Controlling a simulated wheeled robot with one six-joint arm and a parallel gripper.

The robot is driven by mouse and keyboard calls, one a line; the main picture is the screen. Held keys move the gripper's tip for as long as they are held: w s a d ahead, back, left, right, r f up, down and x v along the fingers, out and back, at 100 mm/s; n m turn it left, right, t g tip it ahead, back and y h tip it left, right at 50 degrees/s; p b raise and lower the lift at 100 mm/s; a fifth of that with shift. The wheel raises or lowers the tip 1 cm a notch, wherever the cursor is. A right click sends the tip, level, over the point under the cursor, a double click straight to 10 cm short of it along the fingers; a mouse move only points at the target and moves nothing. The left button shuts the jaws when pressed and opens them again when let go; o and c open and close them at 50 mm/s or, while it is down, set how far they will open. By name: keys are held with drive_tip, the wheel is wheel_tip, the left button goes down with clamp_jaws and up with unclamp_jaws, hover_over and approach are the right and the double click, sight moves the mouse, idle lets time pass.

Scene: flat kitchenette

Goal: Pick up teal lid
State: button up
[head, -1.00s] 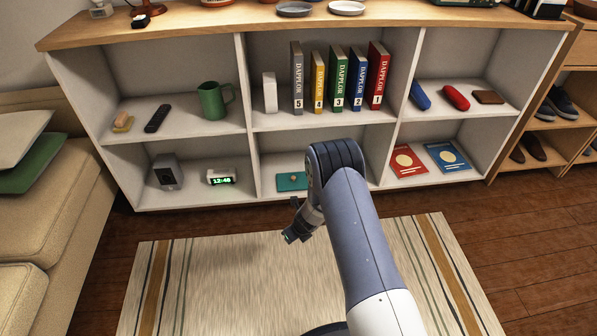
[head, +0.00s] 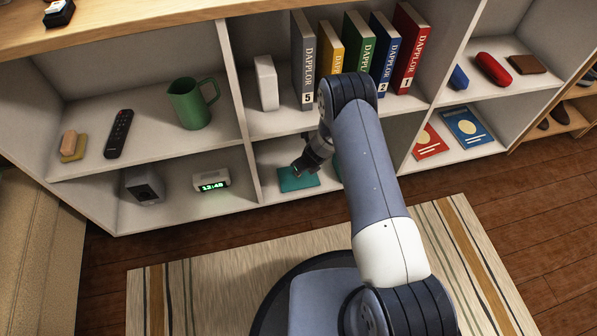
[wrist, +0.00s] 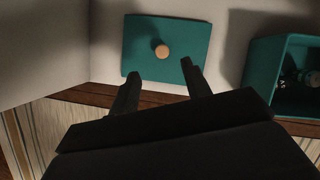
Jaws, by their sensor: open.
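The teal lid (wrist: 165,66) is a flat, roughly square plate with a round wooden knob (wrist: 162,51) at its middle. It lies on the lower middle shelf; in the head view the lid (head: 296,181) shows partly behind my gripper. My gripper (wrist: 160,82) is open and empty. In the wrist view its two fingers point at the lid's near edge, with the knob beyond and between the tips. I cannot tell whether the fingers touch the lid. In the head view my gripper (head: 299,170) is at the lower middle compartment.
A teal open box (wrist: 279,95) with dark contents stands right of the lid, mostly behind my arm in the head view. A divider (head: 244,140) is left of the lid. Books (head: 362,55) stand on the shelf above. A clock (head: 211,181) sits in the left compartment.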

drive_tip(key=b+x, duration=0.1)
drive_tip(key=x, duration=0.3)
drive_tip(key=b+x, duration=0.2)
drive_tip(key=x, duration=0.2)
drive_tip(key=shift+d+f, duration=0.2)
drive_tip(key=shift+f, duration=0.05)
drive_tip(key=shift+c, duration=0.6)
clamp_jaws()
